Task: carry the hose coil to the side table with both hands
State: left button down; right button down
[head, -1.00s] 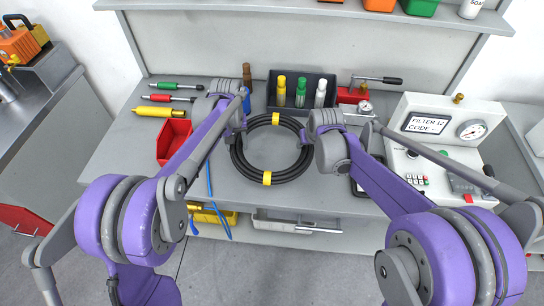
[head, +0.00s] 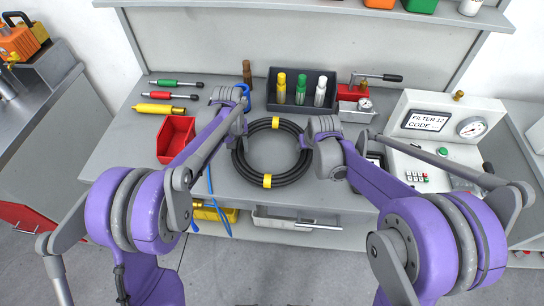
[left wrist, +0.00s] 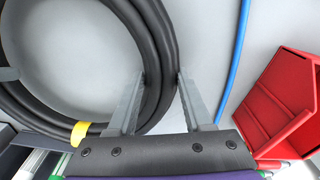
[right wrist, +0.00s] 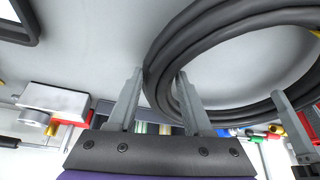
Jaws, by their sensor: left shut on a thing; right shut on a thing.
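The black hose coil (head: 293,177), bound with yellow bands, lies flat over the middle of the grey workbench (head: 130,180). I cannot tell whether it touches the bench top. My left gripper (head: 240,128) is at the coil's left side, its tips partly hidden by my arm. In the left wrist view its fingers (left wrist: 161,77) are on both sides of the hose (left wrist: 125,25). My right gripper (head: 308,140) is at the coil's right side. In the right wrist view its fingers (right wrist: 160,78) straddle the hose (right wrist: 190,40). Both are shut on the coil.
A red bin (head: 175,138) is left of the coil, and a black tray (head: 300,106) with bottles is behind it. A tester box (head: 445,115) stands at the right. A separate metal-topped table (head: 45,85) with an orange item stands at the far left.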

pick_arm(q)
jog(key=shift+a+f, duration=0.1)
jog(key=shift+f, duration=0.35)
pick_arm(e)
jog(key=shift+f, duration=0.45)
pick_arm(q)
jog(key=c, duration=0.7)
grip_release()
jog(key=shift+f, duration=0.1)
pick_arm(e)
jog(key=c, duration=0.7)
grip_release()
jog(key=shift+f, duration=0.1)
pick_arm(q)
jog(key=o, duration=0.4)
pick_arm(e)
jog(key=o, duration=0.4)
jog(key=shift+s+r, duration=0.2)
jog(key=shift+r, duration=0.15)
pick_arm(q)
jog(key=r, duration=0.8)
jog(key=s+r, duration=0.1)
jog(key=r, duration=0.3)
pick_arm(e)
jog(key=v, duration=1.1)
jog(key=shift+s+r, duration=0.1)
jog(key=shift+r, duration=0.05)
